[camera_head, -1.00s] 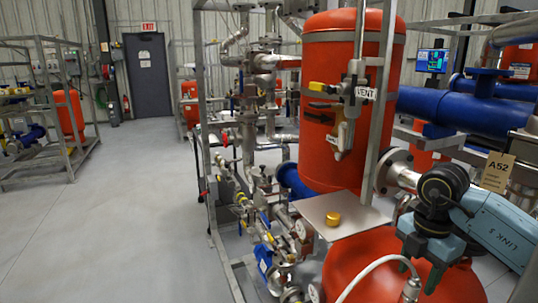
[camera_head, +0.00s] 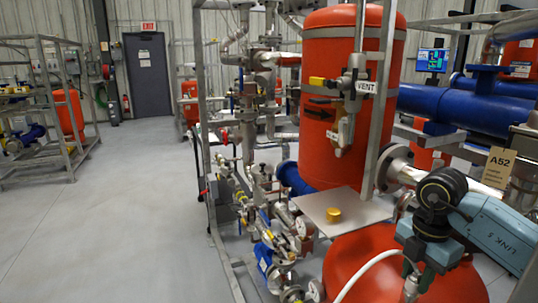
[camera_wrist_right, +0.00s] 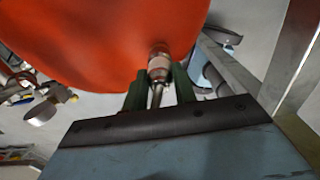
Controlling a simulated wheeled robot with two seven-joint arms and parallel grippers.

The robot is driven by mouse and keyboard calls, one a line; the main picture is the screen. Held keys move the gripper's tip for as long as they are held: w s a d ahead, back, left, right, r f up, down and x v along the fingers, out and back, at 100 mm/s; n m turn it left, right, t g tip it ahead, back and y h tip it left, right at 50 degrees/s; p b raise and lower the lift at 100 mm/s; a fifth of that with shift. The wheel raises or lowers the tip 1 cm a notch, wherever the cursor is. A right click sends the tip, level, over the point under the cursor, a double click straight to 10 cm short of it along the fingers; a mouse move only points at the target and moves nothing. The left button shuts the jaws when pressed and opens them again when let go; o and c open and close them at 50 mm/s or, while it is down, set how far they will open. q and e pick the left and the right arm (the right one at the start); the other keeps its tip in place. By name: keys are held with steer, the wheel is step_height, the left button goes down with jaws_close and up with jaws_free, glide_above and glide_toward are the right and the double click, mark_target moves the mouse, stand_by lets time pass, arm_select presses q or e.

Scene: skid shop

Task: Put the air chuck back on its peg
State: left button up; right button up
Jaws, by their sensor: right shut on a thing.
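The air chuck (camera_head: 411,288) is a silver fitting at the bottom edge of the head view, with a pale hose (camera_head: 372,267) curving up to it from the lower left. My right gripper (camera_head: 414,268) is shut on it, in front of the lower red tank. In the right wrist view, the silver fitting with a pale band (camera_wrist_right: 158,65) sits between the dark green fingers (camera_wrist_right: 157,90), against the red tank surface. The lower end of the chuck is cut off in the head view. I cannot make out its peg. My left gripper is not in view.
A steel shelf plate (camera_head: 368,209) with a brass cap (camera_head: 333,215) stands left of my right wrist. A tall red tank (camera_head: 325,165) with a VENT tag (camera_head: 365,87) and frame posts rises behind. A tag A52 (camera_head: 498,167) hangs at right. Open floor (camera_head: 120,220) lies left.

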steer(key=shift+r+p, duration=1.9)
steer(key=shift+r, duration=0.65)
steer(key=shift+f, duration=0.1)
